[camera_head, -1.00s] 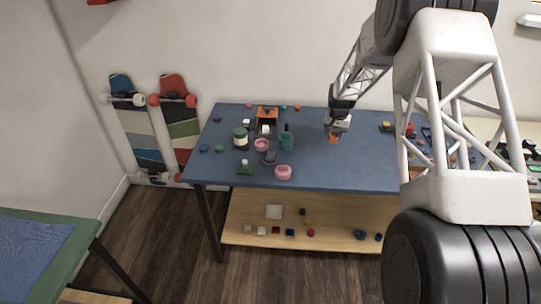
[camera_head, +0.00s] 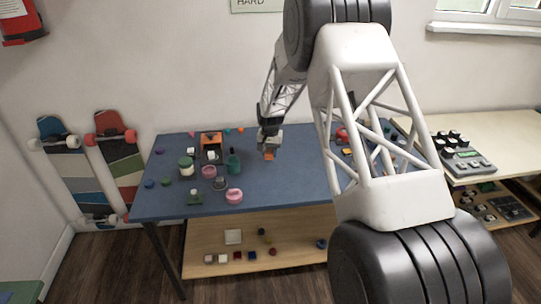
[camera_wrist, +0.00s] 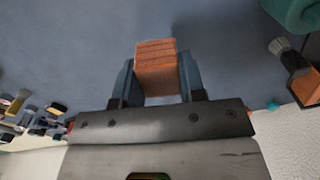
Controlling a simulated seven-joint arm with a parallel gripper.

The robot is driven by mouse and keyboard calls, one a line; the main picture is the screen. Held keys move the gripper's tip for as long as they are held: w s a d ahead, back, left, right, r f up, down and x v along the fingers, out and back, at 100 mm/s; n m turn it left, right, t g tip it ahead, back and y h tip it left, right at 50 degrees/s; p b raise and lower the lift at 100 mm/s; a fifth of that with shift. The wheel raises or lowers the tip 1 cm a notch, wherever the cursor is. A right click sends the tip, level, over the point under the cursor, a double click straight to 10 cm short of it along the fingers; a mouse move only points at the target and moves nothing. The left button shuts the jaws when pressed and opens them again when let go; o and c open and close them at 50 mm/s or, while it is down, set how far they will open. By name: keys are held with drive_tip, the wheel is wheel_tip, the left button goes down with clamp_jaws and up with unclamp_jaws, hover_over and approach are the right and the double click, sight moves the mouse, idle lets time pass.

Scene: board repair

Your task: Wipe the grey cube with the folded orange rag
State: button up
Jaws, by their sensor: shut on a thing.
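My gripper (camera_head: 269,153) is over the back middle of the blue table (camera_head: 290,192). In the wrist view my gripper (camera_wrist: 157,78) is shut on the folded orange rag (camera_wrist: 156,68), a ribbed block between its two blue-grey fingers. The rag also shows as a small orange patch (camera_head: 269,156) under the gripper in the head view. Bare blue tabletop lies beyond the rag in the wrist view; how close the rag is to it I cannot tell. I cannot surely pick out the grey cube among the small pieces in the head view, and it does not show near the rag.
Left of my gripper stand a teal mug (camera_head: 234,165), a pink bowl (camera_head: 234,196), a green jar (camera_head: 186,166) and an orange-topped box (camera_head: 210,140). Several small blocks lie on the lower wooden shelf (camera_head: 205,238). Front middle tabletop is clear.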

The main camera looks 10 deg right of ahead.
drive_tip(key=s+a+r, duration=0.2)
drive_tip(key=s+a, duration=0.1)
drive_tip(key=a, duration=0.6)
drive_tip(key=s+a+r, duration=0.2)
drive_tip(key=s+a, duration=0.1)
drive_tip(key=a, duration=0.6)
drive_tip(key=shift+s+a+r, duration=0.15)
drive_tip(key=shift+s+a, duration=0.1)
drive_tip(key=shift+s, duration=0.05)
